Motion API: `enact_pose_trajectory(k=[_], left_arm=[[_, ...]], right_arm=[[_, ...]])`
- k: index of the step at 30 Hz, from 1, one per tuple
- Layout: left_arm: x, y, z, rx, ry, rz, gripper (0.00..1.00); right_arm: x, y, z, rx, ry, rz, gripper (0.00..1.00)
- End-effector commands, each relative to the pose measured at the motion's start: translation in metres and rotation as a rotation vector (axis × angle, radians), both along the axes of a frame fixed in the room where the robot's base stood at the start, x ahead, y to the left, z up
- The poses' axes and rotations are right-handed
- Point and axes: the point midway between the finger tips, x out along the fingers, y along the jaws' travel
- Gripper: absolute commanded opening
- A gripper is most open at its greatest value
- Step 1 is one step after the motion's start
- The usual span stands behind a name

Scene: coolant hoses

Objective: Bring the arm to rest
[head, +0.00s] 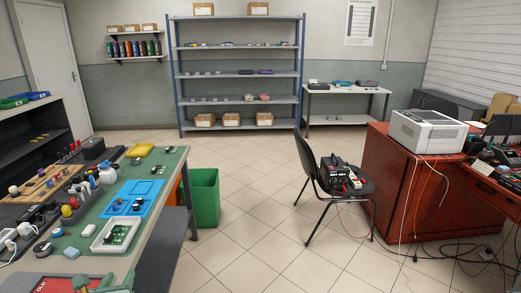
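My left gripper (112,284) shows only in part at the bottom edge of the head view, at the lower left. It is near the front corner of the green-topped workbench (165,172), beside a red tray (40,284) marked "OLD". Its fingers are too small and cut off to tell whether they are open or shut, or hold anything. My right gripper is not in view. A white tray (96,246) with a green board in it lies on the bench beyond the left gripper. No hose can be made out clearly.
A blue mat (153,186), bottles and small parts crowd the bench. A green bin (204,198) stands right of it. A black chair (316,170) holding a device stands mid-floor. A red cabinet (400,185) is at right, with cables on the floor. The tiled floor (240,240) between is clear.

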Motion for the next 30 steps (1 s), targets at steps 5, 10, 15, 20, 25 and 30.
enact_pose_trajectory(k=[5,10,15,20,25,30], left_arm=[[0.046,0.031,0.031,-0.048,-0.074,0.115,0.39],[0.093,0.061,0.066,-0.133,-0.144,0.237,0.39],[0.136,0.079,0.101,-0.280,-0.205,0.342,0.39],[0.141,0.061,0.101,-0.727,-0.334,0.328,0.39],[0.148,0.041,0.109,-1.282,-0.443,0.312,0.39],[0.153,0.020,0.124,-1.961,-0.497,0.285,0.39]], right_arm=[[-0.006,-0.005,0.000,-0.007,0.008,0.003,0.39],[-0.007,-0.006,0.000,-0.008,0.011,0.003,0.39],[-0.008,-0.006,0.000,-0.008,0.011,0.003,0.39],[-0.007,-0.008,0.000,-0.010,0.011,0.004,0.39],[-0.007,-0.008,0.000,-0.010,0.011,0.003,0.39],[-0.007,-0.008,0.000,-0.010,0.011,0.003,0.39]])
